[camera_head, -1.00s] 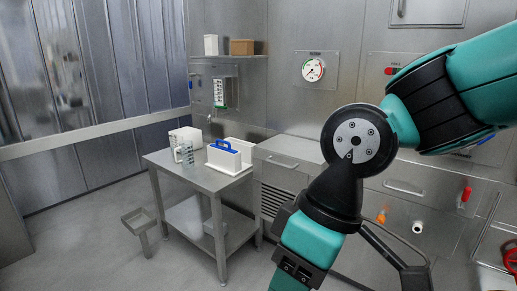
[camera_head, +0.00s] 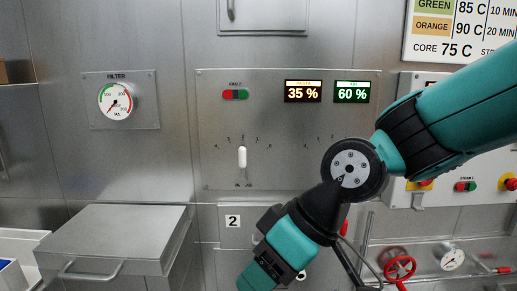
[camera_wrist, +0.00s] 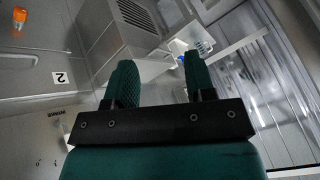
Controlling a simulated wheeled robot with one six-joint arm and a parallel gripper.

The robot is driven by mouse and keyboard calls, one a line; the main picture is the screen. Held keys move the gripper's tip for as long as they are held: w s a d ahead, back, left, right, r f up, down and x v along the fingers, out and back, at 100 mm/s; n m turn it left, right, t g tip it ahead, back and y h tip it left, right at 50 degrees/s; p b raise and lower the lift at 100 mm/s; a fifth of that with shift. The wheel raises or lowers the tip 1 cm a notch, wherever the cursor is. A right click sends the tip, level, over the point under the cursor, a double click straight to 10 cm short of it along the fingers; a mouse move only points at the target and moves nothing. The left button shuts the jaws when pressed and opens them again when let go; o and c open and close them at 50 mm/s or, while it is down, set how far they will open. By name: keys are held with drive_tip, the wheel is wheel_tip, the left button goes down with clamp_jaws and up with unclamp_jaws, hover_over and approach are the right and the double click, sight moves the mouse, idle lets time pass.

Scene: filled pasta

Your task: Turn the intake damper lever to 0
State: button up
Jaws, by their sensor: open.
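A white upright lever (camera_head: 242,157) stands on a steel wall panel (camera_head: 215,110) in the head view, with a numbered scale arcing above it. Its small label is too blurred to read. A second scale (camera_head: 318,138) lies to its right, and my arm hides what is below it. An orange display (camera_head: 303,91) reads 35 % and a green one (camera_head: 352,91) reads 60 %. My gripper (camera_wrist: 160,78) shows in the wrist view, open and empty, its two green fingers apart. It is away from the lever; its fingers are not visible in the head view.
A pressure gauge (camera_head: 115,100) is left of the panel. A steel cabinet top (camera_head: 115,238) juts out at lower left. A red handwheel (camera_head: 398,266) and a steam control box (camera_head: 445,190) are at right. A plate marked 2 (camera_head: 233,221) is below the lever.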

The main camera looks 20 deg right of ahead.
drive_tip(key=w+r+t+y, duration=0.1)
drive_tip(key=w+t+y, duration=0.3)
drive_tip(key=w, duration=0.7)
drive_tip(key=m+t+h+p, duration=0.2)
drive_tip(key=m+t+h, duration=0.35)
drive_tip(key=t, duration=0.55)
approach(244, 152)
drive_tip(key=shift+n, duration=0.25)
drive_tip(key=p+x, duration=1)
drive_tip(key=shift+w+a+f+p, duration=0.15)
drive_tip(key=shift+w+p, duration=0.2)
drive_tip(key=shift+w, duration=0.25)
clamp_jaws()
